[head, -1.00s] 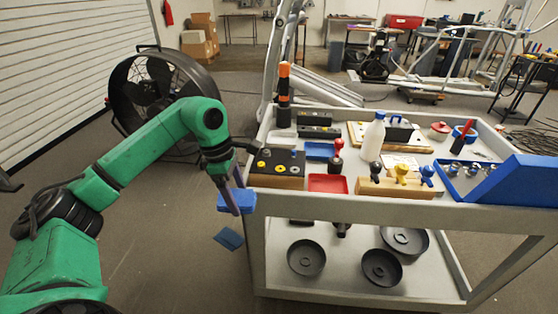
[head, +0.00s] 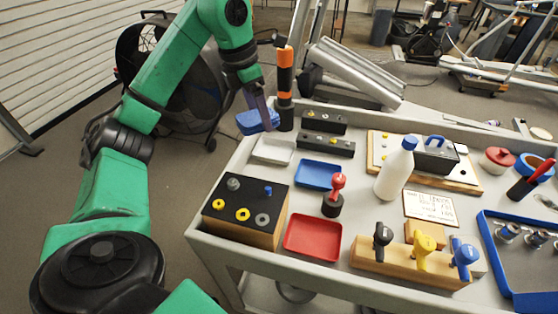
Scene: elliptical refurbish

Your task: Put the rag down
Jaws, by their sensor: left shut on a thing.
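The blue rag (head: 250,123) is in my left gripper (head: 266,118), just left of the cart's back left corner. The gripper is shut on the rag, and its fingers hide part of it. I cannot tell whether the rag touches the cart's edge. A pale grey tray (head: 272,151) lies on the cart top (head: 345,211) just below the rag in the picture. My right gripper is not in view.
An orange-and-black upright tool (head: 285,82) stands close right of the rag. A blue tray (head: 319,175), a red tray (head: 312,237), a white bottle (head: 395,170) and a block with knobs (head: 244,212) crowd the cart. A large fan (head: 190,100) stands behind my arm.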

